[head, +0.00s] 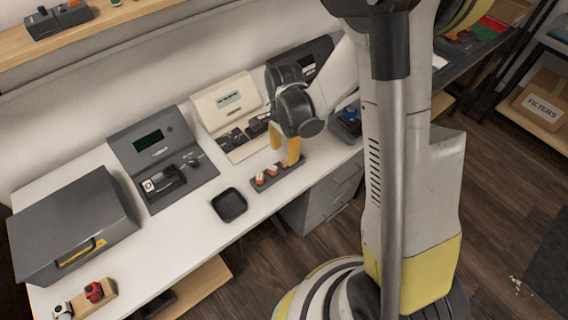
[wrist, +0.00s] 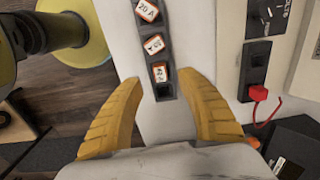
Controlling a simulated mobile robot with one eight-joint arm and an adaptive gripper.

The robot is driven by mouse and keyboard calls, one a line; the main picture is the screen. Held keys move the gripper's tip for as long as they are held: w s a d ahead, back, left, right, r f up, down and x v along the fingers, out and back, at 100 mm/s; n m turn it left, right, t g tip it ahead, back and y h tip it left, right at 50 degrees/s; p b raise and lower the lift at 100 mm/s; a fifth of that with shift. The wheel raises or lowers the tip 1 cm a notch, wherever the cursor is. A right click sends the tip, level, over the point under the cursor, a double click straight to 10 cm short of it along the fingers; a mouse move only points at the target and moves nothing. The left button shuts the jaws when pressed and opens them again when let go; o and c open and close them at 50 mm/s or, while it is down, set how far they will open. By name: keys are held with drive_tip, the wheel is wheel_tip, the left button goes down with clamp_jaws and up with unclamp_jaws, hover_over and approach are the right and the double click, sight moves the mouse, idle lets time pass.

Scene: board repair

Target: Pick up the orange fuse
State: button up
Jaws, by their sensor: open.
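A dark fuse rack (head: 263,187) lies near the front edge of the white workbench. It holds several small orange-and-white fuses in a row. In the wrist view the rack (wrist: 156,49) runs up from between my fingers. The top fuse (wrist: 147,10) reads 20 A, the middle fuse (wrist: 153,44) is tilted, and the nearest fuse (wrist: 161,74) lies between my fingertip ends. My gripper (wrist: 163,78) is open, with a yellow finger on each side of the rack and gaps to it. In the head view my gripper (head: 286,153) points down over the rack's right end.
A small black tray (head: 229,205) sits left of the rack. Behind are a dark tester panel (head: 150,150) and a cream panel (head: 229,97). A grey case (head: 70,225) stands at the left. In the wrist view a red plug (wrist: 259,93) is at the right.

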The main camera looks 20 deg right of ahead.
sight(284, 160)
wheel_tip(284, 160, down, 5)
drive_tip(key=shift+r+b, duration=0.1)
drive_tip(key=shift+b, duration=1.1)
drive_tip(key=shift+r, duration=0.1)
clamp_jaws()
drive_tip(key=shift+r, duration=0.15)
wheel_tip(284, 160, up, 4)
drive_tip(key=p, duration=0.3)
drive_tip(key=shift+r, duration=0.25)
drive_tip(key=s+d+r+p, duration=0.3)
drive_tip(key=s+d+r, duration=0.3)
drive_tip(key=s, duration=0.3)
drive_tip(key=shift+s+d, duration=0.15)
drive_tip(key=shift+d, duration=0.4)
drive_tip(key=shift+r, duration=0.1)
